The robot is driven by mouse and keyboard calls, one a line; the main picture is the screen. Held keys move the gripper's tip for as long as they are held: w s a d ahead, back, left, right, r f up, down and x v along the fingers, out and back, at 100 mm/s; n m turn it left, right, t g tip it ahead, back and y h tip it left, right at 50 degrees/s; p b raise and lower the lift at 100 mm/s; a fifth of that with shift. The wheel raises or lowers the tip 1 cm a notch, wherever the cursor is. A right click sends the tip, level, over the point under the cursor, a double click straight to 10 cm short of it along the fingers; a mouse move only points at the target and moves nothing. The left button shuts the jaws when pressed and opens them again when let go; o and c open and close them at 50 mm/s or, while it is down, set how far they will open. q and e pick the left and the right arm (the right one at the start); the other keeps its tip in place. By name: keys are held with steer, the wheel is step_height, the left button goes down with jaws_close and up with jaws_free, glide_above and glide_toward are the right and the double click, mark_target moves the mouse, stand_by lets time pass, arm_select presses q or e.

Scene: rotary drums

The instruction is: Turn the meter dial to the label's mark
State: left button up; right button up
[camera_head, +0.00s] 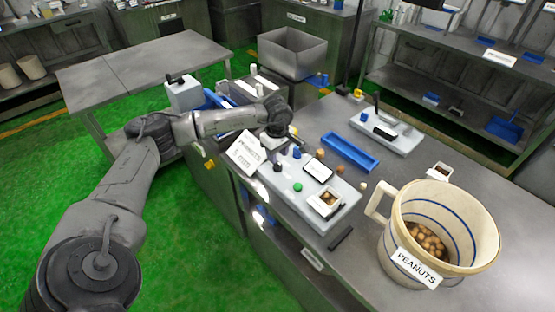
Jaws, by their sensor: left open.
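A light grey panel (340,214) lies on the steel worktop, with small coloured knobs, a screen (318,167) and a small tray of brown pieces (327,201) on it. My left gripper (286,144) is open over the panel's far left end, close to a dark round knob (277,167) and a blue one (297,153). The meter dial and its mark are too small to tell apart. The gripper and arm hide part of this end. My right gripper is out of view.
A large cream tub (383,235) labelled "PEANUTS" holds nuts at the right front. A blue tray (350,153) lies behind the panel, with a second grey device (398,139) farther right. A grey bin (292,53) stands at the back. The worktop's right side is mostly clear.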

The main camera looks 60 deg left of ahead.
mark_target(278, 162)
arm_select(q)
step_height(278, 162, up, 10)
steer(key=p, duration=0.1)
stand_by(0.9)
